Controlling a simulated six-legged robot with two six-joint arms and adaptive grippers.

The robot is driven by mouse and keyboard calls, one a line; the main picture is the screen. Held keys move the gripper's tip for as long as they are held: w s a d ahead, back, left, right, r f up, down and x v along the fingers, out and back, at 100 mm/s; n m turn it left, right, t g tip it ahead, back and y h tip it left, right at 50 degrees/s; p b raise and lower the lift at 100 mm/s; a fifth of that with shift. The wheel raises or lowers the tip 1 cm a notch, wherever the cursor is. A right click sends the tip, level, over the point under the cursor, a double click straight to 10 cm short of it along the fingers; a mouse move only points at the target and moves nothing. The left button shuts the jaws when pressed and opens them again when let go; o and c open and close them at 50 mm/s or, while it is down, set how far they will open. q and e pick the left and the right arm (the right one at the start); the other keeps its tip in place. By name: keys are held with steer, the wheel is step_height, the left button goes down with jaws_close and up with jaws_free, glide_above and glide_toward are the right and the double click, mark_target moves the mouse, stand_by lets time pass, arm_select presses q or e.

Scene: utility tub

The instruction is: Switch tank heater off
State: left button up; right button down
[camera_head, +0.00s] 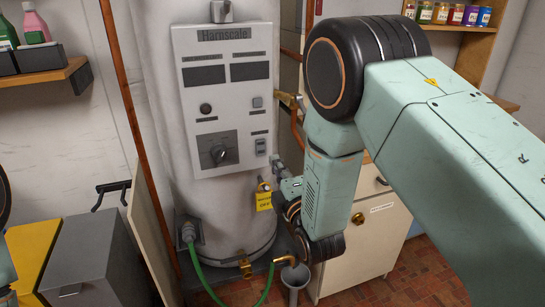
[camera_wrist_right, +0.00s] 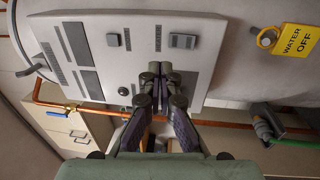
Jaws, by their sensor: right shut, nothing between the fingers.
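The tank heater is a tall white cylinder (camera_head: 160,120) with a pale control panel (camera_head: 237,70) marked Harnscale. A small grey rocker switch (camera_head: 261,146) sits at the panel's lower right; it also shows in the right wrist view (camera_wrist_right: 183,41). My right gripper (camera_head: 275,161) is shut and empty, just below and right of the rocker switch. In the wrist view its fingertips (camera_wrist_right: 160,70) are in front of the panel; contact cannot be told. My left gripper is out of view.
A yellow tag (camera_head: 264,201) reading WATER OFF in the wrist view hangs below the panel. A green hose (camera_head: 195,265) and copper pipes (camera_head: 125,90) run around the tank. A white cabinet (camera_head: 372,235) stands to the right. Shelves hold bottles (camera_head: 36,25) and jars (camera_head: 456,14).

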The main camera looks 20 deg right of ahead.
steer(key=s, duration=0.3)
steer(key=shift+s+d+r, duration=0.15)
steer(key=shift+s+r, duration=0.1)
steer(key=shift+s, duration=0.1)
steer(key=shift+s, duration=0.1)
